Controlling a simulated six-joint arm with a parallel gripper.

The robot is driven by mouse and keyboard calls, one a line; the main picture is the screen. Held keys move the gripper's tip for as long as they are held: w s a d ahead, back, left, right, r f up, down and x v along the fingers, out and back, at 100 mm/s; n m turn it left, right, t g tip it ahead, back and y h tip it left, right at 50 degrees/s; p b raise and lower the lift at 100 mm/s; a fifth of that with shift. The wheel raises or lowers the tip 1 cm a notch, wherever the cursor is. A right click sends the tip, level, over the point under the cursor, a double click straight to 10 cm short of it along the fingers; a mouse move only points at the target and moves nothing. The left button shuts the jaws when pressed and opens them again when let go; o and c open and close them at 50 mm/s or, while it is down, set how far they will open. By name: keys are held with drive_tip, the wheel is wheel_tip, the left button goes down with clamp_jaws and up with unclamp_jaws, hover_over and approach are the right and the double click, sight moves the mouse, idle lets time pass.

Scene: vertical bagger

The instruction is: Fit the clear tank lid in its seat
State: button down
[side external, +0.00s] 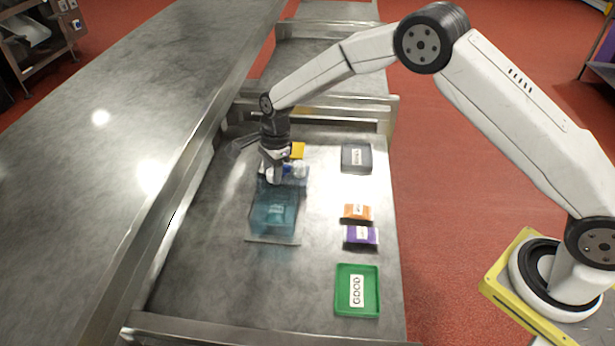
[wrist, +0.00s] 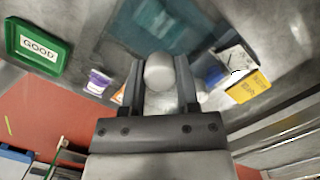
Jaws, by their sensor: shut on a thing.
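My gripper (wrist: 160,88) is shut on a pale round knob (wrist: 158,70), which sits between its two fingers in the wrist view. The knob appears to belong to the clear tank lid, whose see-through plate is hard to make out. In the side view my gripper (side external: 272,178) points down at the far end of the teal see-through tank (side external: 274,212). The tank also shows at the top of the wrist view (wrist: 165,22). I cannot tell whether the lid touches the tank, and its seat is not clear to see.
A yellow packet (side external: 298,150) lies close behind my gripper, with blue and white items beside it. A dark labelled tray (side external: 356,150), orange (side external: 357,208) and purple (side external: 361,240) packets and a green GOOD tray (side external: 341,300) stand to the right. Raised metal edges border the table.

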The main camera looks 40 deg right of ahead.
sight(273, 186)
drive_tip(key=shift+f, duration=2.4)
drive_tip(key=shift+f, duration=1)
idle(0.8)
unclamp_jaws()
idle(0.4)
drive_tip(key=shift+d+r, duration=0.2)
drive_tip(key=shift+r, duration=0.95)
drive_tip(key=shift+d+r, duration=0.15)
drive_tip(key=shift+r, duration=1)
drive_tip(key=shift+d+r, duration=0.2)
drive_tip(key=shift+r, duration=0.95)
wheel_tip(273, 186, up, 8)
drive_tip(key=d, duration=0.1)
drive_tip(key=shift+f, duration=0.15)
